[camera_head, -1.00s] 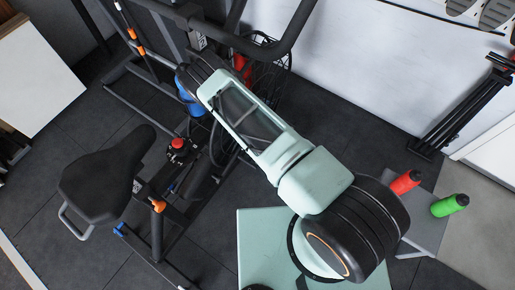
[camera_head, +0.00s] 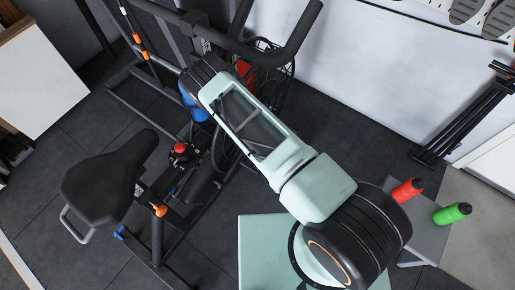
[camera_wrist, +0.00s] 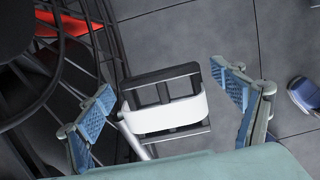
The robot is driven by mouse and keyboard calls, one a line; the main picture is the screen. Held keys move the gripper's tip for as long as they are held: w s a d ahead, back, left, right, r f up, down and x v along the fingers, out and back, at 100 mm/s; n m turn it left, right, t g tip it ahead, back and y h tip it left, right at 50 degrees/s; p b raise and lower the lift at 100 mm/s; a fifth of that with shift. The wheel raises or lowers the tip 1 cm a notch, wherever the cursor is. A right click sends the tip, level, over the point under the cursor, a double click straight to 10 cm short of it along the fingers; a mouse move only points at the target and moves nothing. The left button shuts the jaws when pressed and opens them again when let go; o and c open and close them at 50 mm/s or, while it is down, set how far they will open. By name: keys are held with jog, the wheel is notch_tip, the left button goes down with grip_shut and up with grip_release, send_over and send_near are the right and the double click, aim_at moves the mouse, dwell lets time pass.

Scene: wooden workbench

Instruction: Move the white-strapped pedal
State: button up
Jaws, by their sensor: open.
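The white-strapped pedal (camera_wrist: 165,116) shows in the wrist view, a black frame with a broad white strap across it, on a grey crank arm. My gripper (camera_wrist: 178,112) is open, with one blue-padded finger to the left of the pedal and the other to the right. The pedal lies between the two fingers in the picture; I see gaps on both sides and the depth is hard to judge. In the head view my arm hides the pedal and my gripper. The exercise bike (camera_head: 112,183), with its black saddle, stands at the left there.
A spoked wheel (camera_wrist: 50,75) with a red part is left of my gripper in the wrist view. A blue item (camera_wrist: 303,93) is at the right edge.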

notch_tip(320, 180, up, 11)
jog(key=s+a, duration=0.1)
jog(key=shift+s+a+f, duration=0.15)
jog(key=shift+s+f, duration=0.05)
jog(key=shift+s, duration=0.15)
dwell(0.5)
